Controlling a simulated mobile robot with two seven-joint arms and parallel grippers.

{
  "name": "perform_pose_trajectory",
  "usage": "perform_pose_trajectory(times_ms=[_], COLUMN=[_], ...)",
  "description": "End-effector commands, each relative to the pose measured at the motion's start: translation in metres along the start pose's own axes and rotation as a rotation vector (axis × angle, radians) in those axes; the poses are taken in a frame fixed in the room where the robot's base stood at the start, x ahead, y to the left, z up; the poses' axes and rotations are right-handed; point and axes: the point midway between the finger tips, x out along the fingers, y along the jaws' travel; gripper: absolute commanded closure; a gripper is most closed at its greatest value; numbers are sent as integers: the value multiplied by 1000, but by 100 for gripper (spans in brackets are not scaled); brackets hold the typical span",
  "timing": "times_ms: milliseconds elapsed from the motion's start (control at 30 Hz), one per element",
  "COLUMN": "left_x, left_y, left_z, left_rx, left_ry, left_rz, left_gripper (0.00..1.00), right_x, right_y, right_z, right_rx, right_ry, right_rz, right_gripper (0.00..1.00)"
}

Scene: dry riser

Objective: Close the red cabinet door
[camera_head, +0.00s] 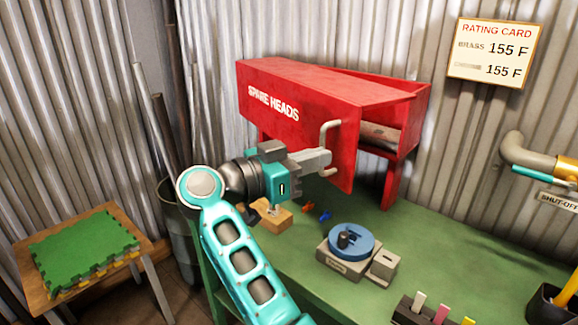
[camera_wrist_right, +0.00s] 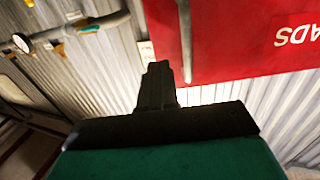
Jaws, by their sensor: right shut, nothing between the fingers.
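The red cabinet (camera_head: 405,100) stands on legs on the green bench against the corrugated wall. Its red door (camera_head: 275,88), lettered SPARE HEADS, is ajar; a gap on its right side shows the inside and a greyish object (camera_head: 380,136). A pale bar handle (camera_head: 328,130) is on the door's right part. My right gripper (camera_head: 322,160) is shut and empty, its fingertips close to the handle's lower part; touching or apart I cannot tell. The right wrist view shows the dark fingers (camera_wrist_right: 157,85) beside the handle bar (camera_wrist_right: 186,40) and red door (camera_wrist_right: 245,35). My left gripper is not in view.
On the green bench (camera_head: 450,245) stand a blue round disc on a grey base (camera_head: 350,245), a wooden block (camera_head: 270,217) and small coloured pieces. A pipe (camera_head: 535,155) sticks out at right. A small table (camera_head: 50,290) with a green mat is at left.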

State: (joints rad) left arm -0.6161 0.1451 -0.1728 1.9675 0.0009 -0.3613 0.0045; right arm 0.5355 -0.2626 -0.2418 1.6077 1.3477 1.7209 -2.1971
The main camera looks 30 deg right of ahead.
Motion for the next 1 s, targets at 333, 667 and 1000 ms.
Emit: perform_pose_trajectory(times_ms=[333, 667, 1000], left_x=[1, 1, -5], left_y=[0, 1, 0], left_z=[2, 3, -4], left_rx=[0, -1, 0], left_ry=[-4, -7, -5], left_rz=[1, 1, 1], left_gripper=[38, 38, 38], right_x=[50, 55, 71], right_y=[0, 0, -16], right_z=[-1, 0, -6], right_rx=[1, 0, -2], right_ry=[3, 0, 11], right_rz=[2, 0, 7], right_gripper=[100, 100, 100])
